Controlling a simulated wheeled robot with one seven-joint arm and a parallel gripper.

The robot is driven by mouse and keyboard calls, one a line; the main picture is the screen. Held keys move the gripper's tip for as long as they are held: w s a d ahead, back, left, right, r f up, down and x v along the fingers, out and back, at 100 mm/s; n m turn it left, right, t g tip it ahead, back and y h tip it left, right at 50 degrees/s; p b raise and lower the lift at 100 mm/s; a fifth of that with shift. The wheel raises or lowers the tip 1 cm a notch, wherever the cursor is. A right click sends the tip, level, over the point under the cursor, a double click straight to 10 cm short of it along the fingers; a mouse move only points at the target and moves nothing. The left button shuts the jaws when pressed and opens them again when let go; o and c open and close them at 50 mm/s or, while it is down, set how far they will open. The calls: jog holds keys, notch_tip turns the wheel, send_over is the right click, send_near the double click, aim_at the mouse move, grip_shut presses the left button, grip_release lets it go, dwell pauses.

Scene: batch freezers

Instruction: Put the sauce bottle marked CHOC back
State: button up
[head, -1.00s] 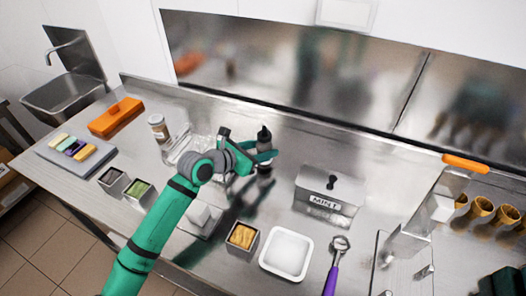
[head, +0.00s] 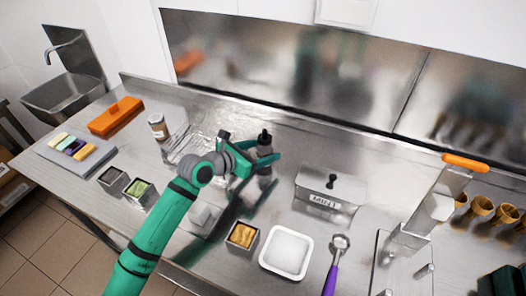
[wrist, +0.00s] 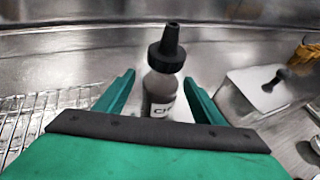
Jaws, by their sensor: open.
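The sauce bottle (head: 264,147) has a black nozzle cap and a pale body. In the wrist view the bottle (wrist: 162,92) stands upright, with a label whose visible letters begin "CH"; the rest is hidden. My gripper (head: 265,163) is open around the bottle at the back of the steel counter. In the wrist view my gripper's two green fingers (wrist: 158,98) lie to the left and right of the bottle, with a gap on each side. The bottle's base is hidden behind my gripper.
A wire rack (wrist: 35,118) lies to the left of the bottle. A lidded tub marked MINT (head: 325,203) stands to its right. A jar (head: 158,128) stands at the left, and a white tray (head: 263,262) lies in front. The steel back wall rises close behind.

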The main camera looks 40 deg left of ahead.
jog(key=v, duration=1.1)
jog(key=shift+s, duration=0.4)
jog(key=shift+a, duration=0.1)
